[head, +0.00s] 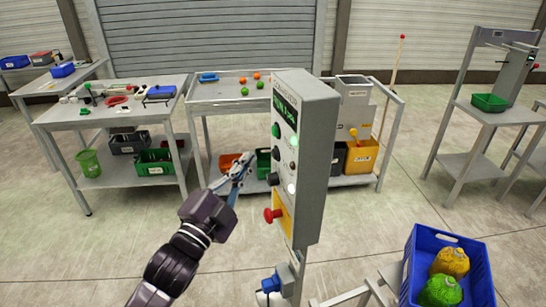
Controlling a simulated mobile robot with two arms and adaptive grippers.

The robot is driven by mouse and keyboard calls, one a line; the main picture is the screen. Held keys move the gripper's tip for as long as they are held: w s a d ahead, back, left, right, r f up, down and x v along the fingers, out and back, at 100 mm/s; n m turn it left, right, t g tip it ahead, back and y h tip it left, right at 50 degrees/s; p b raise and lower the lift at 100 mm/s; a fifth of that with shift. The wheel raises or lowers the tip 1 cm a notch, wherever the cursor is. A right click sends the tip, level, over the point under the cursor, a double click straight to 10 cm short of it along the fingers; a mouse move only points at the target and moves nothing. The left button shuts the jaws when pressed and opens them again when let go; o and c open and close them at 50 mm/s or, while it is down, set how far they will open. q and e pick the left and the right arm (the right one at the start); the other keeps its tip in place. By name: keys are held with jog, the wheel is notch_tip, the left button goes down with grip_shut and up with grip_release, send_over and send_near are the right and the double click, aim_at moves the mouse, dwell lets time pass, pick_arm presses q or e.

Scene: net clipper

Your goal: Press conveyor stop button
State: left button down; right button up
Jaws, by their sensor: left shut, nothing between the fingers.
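A tall grey control box (318,150) stands on a post in the middle of the head view, its panel facing left. The panel carries a lit green display, a green button (276,130), a black knob (272,179), a white lit spot and, lowest, a red mushroom button (273,215) on a yellow plate (284,213). Nothing is labelled clearly enough to read as stop. My left gripper (243,166) is shut and empty, pointing up and right, left of the panel and apart from it. My right gripper is not in view.
A blue crate (478,262) with yellow and green net-like bundles stands at the lower right. Workbenches (110,115) with bins and tools line the back. A metal stand (488,115) is at the right. The floor left of the box is clear.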

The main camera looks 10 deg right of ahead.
aim_at(274, 144)
pick_arm(q)
jog(key=shift+w+d, duration=0.15)
jog(key=shift+d, duration=0.5)
jog(key=shift+w+d, duration=0.15)
jog(key=shift+d, duration=0.45)
jog(key=shift+d, duration=0.1)
dwell(0.5)
jog(key=shift+w+d, duration=0.1)
jog(key=shift+d, duration=0.2)
jog(key=shift+w+d, duration=0.1)
jog(key=shift+d, duration=0.35)
dwell(0.6)
jog(key=shift+a, duration=0.15)
jog(key=shift+s+a+p, duration=0.25)
jog(key=shift+a+p, duration=0.15)
jog(key=shift+a, duration=0.3)
jog(key=shift+a, duration=0.1)
jog(key=shift+s+a+p, duration=0.2)
jog(key=shift+a, duration=0.6)
jog(key=shift+s+a+p, duration=0.15)
jog(key=shift+a+p, duration=0.05)
jog(key=shift+a, duration=0.55)
jog(key=shift+s+a+p, duration=0.2)
jog(key=shift+a, duration=0.6)
